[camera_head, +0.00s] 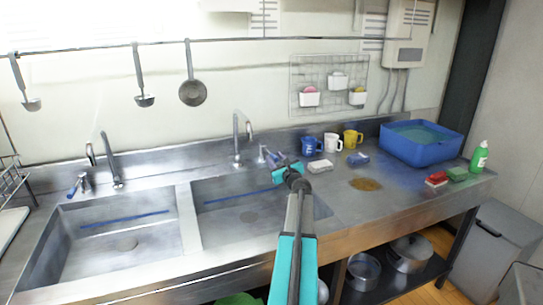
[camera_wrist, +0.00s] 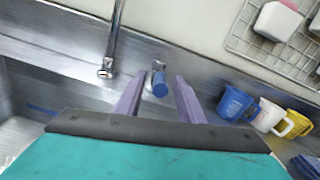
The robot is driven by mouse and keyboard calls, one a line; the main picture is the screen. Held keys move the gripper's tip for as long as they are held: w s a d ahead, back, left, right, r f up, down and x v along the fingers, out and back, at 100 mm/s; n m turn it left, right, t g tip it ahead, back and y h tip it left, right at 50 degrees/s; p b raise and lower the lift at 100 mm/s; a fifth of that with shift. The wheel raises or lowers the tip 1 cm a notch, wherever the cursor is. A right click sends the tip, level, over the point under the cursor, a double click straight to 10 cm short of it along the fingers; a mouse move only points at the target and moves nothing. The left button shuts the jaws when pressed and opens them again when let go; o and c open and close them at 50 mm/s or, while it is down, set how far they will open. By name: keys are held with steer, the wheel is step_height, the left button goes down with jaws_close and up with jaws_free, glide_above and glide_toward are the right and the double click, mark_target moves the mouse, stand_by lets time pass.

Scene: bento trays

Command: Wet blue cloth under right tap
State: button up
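The right tap (camera_head: 237,140) stands behind the right sink basin (camera_head: 250,205); its spout also shows in the wrist view (camera_wrist: 112,45). Its blue-ended handle (camera_wrist: 160,85) is to the right of the spout. My gripper (camera_head: 272,158) is at this handle, with its two purple fingers apart and the blue end showing between them in the wrist view (camera_wrist: 160,92). I cannot tell whether the fingers touch it. No water shows at the spout. A folded blue cloth (camera_head: 358,158) seems to lie on the counter right of the sink, apart from my gripper.
A white block (camera_head: 320,166), a blue mug (camera_head: 311,146), a white mug (camera_head: 333,142) and a yellow mug (camera_head: 353,139) stand behind the counter's brown stain (camera_head: 366,184). A blue tub (camera_head: 420,146) and green bottle (camera_head: 479,158) are at right. The left tap (camera_head: 110,160) is far left.

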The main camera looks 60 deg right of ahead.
mark_target(271, 154)
steer(key=shift+p+x, duration=0.3)
steer(key=shift+x, duration=1.9)
jaws_close()
